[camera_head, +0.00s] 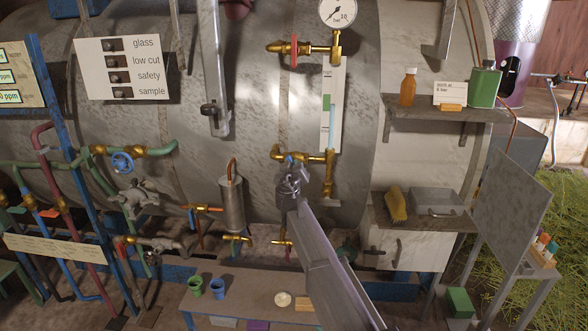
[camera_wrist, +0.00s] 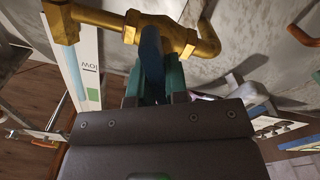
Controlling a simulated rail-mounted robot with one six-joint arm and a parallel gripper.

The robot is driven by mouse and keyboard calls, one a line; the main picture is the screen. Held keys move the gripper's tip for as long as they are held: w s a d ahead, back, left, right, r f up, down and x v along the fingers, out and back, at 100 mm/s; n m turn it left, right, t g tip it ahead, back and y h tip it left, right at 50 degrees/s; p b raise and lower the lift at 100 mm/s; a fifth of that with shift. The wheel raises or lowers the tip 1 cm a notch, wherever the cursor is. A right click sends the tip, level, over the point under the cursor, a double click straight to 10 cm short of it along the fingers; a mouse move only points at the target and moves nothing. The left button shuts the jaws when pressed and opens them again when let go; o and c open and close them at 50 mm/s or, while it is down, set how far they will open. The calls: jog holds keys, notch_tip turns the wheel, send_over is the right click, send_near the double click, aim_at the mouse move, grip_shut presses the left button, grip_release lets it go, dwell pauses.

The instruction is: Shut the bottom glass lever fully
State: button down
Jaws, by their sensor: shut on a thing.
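The bottom glass lever is a blue handle (camera_wrist: 150,45) on a brass valve (camera_wrist: 178,35) in the wrist view. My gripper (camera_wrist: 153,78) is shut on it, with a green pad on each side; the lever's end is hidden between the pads. In the head view, the brass valve (camera_head: 320,157) sits at the foot of the sight glass (camera_head: 332,125), and my gripper (camera_head: 290,172) is just below and left of it. Only a little blue of the lever shows there, so its exact angle is hard to tell.
The top glass valve has a red handle (camera_head: 294,49), below a pressure gauge (camera_head: 338,12). A steel cylinder (camera_head: 232,203) stands left of my gripper. A low bench (camera_head: 255,298) lies below.

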jog(key=m, duration=0.6)
dwell(0.5)
jog(key=c, duration=1.1)
grip_release()
jog(key=shift+s, duration=0.1)
jog(key=s, duration=1)
jog(key=shift+s, duration=0.35)
jog(key=shift+a, duration=0.1)
